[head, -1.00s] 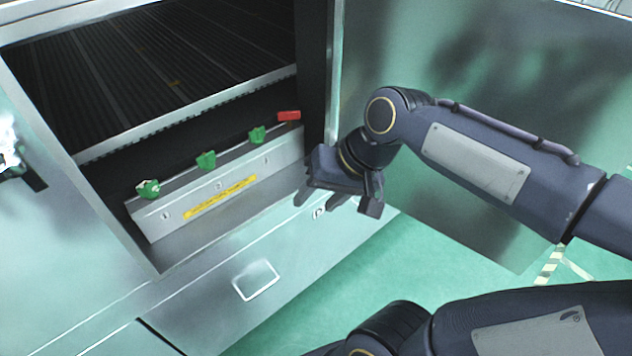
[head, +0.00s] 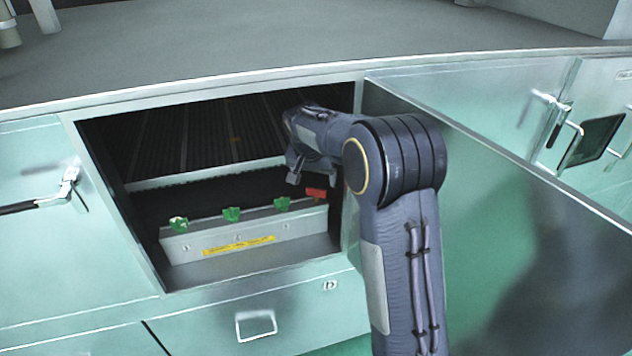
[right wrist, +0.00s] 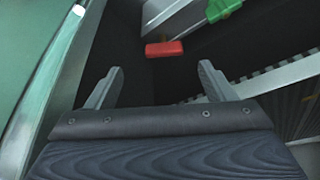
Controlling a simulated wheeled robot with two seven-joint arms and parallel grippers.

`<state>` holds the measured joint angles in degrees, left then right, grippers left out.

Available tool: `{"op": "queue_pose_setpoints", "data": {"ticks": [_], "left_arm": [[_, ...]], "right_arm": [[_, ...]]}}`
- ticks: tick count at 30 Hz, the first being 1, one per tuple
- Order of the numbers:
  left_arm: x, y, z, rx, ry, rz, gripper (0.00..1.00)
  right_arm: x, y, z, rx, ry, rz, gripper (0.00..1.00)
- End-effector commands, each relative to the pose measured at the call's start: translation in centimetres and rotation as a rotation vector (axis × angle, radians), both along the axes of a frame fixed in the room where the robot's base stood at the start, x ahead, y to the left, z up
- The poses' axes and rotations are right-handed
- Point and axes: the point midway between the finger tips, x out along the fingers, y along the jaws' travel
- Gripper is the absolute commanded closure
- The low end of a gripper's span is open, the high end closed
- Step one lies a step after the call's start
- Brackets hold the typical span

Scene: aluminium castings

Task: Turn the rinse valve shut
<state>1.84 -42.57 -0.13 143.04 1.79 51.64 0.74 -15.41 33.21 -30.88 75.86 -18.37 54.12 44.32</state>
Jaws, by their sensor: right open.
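A row of valves tops a grey manifold block (head: 197,243) inside the open cabinet compartment. It has green handles (head: 231,214) and one red handle (head: 316,193) at the right end. No readable label shows which valve is the rinse valve. My right gripper (head: 312,178) is open and empty inside the compartment, just above the red handle. In the right wrist view its open fingers (right wrist: 161,72) point towards the red handle (right wrist: 164,48), which lies ahead of the gap, apart from them. A green handle (right wrist: 224,8) is beyond to the right. My left gripper is out of view.
The compartment's right frame post (head: 350,235) stands close beside my right arm. An open door (head: 520,220) spreads to the right of the arm. A dark ribbed rack (head: 200,140) fills the back above the valves. A drawer (head: 290,308) is below.

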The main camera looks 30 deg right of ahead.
Motion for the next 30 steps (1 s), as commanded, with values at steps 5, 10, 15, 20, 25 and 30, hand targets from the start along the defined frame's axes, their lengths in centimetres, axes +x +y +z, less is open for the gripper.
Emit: {"op": "queue_pose_setpoints", "data": {"ticks": [5, 10, 15, 20, 25, 30], "left_arm": [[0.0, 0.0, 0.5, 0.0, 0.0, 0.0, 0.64], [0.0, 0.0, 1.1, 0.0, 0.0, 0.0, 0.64], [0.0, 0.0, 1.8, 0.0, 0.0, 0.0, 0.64], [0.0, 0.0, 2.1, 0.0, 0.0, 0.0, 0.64], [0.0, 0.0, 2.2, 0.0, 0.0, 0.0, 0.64], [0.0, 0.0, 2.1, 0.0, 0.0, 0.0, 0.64]], "right_arm": [[1.1, -0.2, -0.5, -0.029, -0.001, -0.008, 0.24], [1.6, -0.9, -2.6, -0.029, 0.004, -0.008, 0.24], [2.3, -1.7, -5.2, -0.028, 0.003, -0.009, 0.24], [2.8, -2.1, -6.7, -0.027, 0.001, -0.008, 0.24], [3.0, -2.2, -7.3, -0.027, -0.002, -0.006, 0.24], [2.9, -2.2, -7.3, -0.027, -0.002, -0.007, 0.24]]}}
